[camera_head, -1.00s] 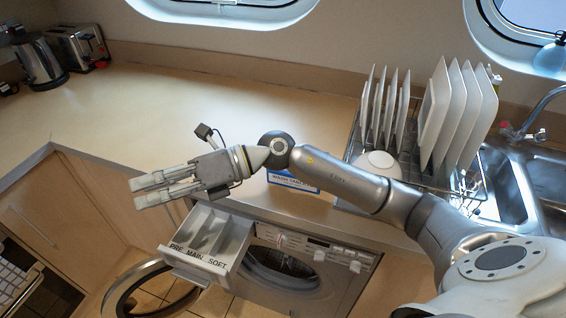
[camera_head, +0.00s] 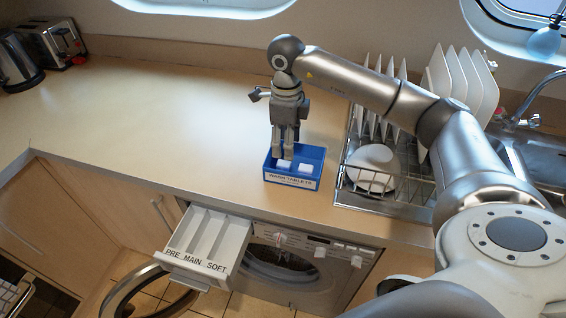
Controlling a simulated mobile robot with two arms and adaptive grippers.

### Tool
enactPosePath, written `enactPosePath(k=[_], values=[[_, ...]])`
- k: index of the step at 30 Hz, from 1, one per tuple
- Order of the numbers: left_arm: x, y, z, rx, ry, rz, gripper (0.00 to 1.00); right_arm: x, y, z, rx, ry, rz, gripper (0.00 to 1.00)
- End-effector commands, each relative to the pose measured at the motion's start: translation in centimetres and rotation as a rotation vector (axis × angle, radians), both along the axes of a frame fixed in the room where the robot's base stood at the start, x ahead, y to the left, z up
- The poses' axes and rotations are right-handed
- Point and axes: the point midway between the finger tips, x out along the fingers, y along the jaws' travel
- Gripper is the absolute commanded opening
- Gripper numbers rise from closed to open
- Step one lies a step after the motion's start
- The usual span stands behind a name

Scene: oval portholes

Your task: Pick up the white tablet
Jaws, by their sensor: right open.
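A blue box labelled wash tablets (camera_head: 294,183) sits on the counter near its front edge. Two white tablets show inside it, a left one (camera_head: 284,163) and a right one (camera_head: 306,168). My right gripper (camera_head: 287,154) is open and points down into the box. Its fingertips are at the left tablet and partly hide it. I cannot tell whether the fingers touch the tablet. My left gripper is not in view.
An open drawer marked PRE, MAIN, SOFT (camera_head: 207,245) sticks out from the washing machine (camera_head: 318,262), whose round door (camera_head: 150,290) stands open. A dish rack with plates (camera_head: 385,195) is right of the box. The counter (camera_head: 150,120) is clear on the left.

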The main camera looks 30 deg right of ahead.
Motion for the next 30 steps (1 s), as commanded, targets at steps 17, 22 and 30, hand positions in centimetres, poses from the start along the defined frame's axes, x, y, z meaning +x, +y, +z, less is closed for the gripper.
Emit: enactPosePath(k=[17,22,30], values=[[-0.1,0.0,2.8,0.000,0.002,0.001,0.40,0.7,0.1,-6.5,0.004,0.002,-0.001,0.49],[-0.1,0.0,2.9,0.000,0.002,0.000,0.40,0.8,0.1,-7.4,0.003,-0.002,0.001,0.49],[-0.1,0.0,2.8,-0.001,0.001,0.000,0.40,0.8,0.1,-7.4,0.004,-0.002,0.001,0.35]])
